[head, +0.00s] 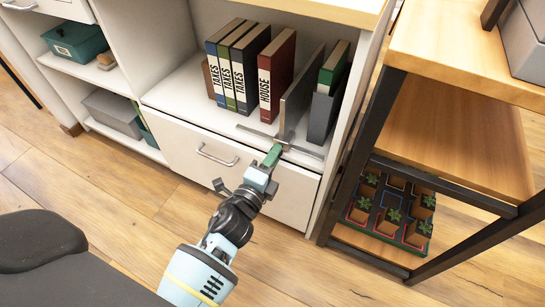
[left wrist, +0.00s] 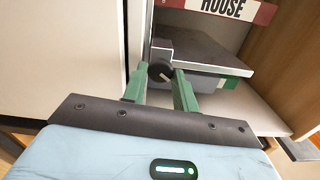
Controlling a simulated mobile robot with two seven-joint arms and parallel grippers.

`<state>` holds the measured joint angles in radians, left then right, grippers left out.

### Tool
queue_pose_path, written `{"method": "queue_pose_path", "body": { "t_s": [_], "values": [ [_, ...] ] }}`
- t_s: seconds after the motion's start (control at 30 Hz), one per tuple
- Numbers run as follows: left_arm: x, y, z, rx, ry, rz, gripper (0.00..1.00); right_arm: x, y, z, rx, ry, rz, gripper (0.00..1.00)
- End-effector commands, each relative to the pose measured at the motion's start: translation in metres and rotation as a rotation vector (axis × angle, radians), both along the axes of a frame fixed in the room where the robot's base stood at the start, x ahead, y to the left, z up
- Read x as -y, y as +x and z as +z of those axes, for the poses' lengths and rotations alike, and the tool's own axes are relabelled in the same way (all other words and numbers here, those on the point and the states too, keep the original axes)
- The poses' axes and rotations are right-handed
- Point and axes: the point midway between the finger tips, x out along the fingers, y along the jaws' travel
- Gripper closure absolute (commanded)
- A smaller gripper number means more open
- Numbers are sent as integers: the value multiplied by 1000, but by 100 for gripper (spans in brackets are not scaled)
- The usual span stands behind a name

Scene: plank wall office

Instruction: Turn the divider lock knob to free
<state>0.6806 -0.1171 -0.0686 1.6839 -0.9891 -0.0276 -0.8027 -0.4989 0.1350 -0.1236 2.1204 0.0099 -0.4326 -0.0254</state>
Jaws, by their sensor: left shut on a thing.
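The grey metal divider (head: 294,105) stands upright on the cabinet shelf, between the red HOUSE book and a grey and green pair of books. Its low rail runs along the shelf's front edge. In the left wrist view, the lock knob (left wrist: 160,73) is a small dark round knob with a pale slanted mark on its face, at the divider's front end. My left gripper (head: 276,152) reaches up to the divider's front foot. Its green fingers (left wrist: 162,76) are shut on the knob, one on each side. The knob is hidden in the head view. My right gripper is not in view.
TAXES binders (head: 222,78) and the HOUSE book (head: 277,75) stand left of the divider. A closed drawer (head: 215,155) with a handle lies below. A dark-framed wooden shelf unit (head: 450,130) stands close at right. Open floor lies in front.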

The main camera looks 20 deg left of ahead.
Motion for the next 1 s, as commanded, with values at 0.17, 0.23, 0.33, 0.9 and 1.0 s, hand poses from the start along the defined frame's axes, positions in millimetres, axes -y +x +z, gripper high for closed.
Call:
{"method": "queue_pose_path", "body": {
  "t_s": [0.17,0.23,0.33,0.9,1.0],
  "values": [
    [0,0,2,-6,-169,1,94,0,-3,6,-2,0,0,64],
    [0,0,2,-7,-232,0,94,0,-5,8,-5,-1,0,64],
    [0,0,2,-11,-319,0,94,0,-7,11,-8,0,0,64],
    [0,0,1,-21,-616,-1,94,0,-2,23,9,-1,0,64],
    [1,0,1,-21,-630,-1,94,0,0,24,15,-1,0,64]
  ]
}}
